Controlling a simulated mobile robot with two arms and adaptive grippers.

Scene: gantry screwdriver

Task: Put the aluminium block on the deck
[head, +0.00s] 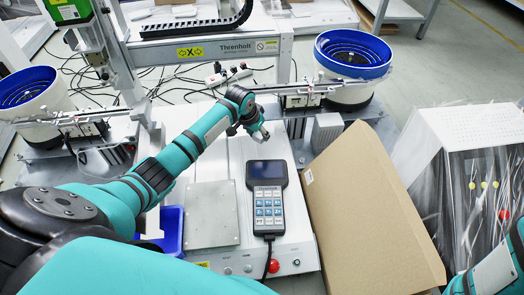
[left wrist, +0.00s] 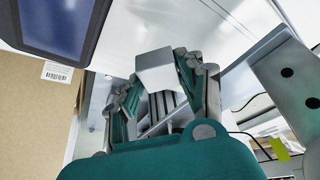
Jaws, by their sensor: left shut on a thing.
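My left gripper (head: 258,132) is above the white deck (head: 228,160) of the gantry machine, beyond the handheld pendant. In the left wrist view, the left gripper (left wrist: 158,92) is shut on the aluminium block (left wrist: 155,68), a plain light grey piece between the two fingers. In the head view the fingers mostly hide the block. I cannot tell whether the block touches the deck. My right gripper is out of view; only part of the right arm shows at the lower right.
The pendant (head: 267,195) lies on the deck beside a flat metal plate (head: 212,225). A large cardboard box (head: 365,205) stands close on the right. Blue-rimmed bowl feeders (head: 352,55) flank the gantry. A blue bin (head: 172,230) is left of the plate.

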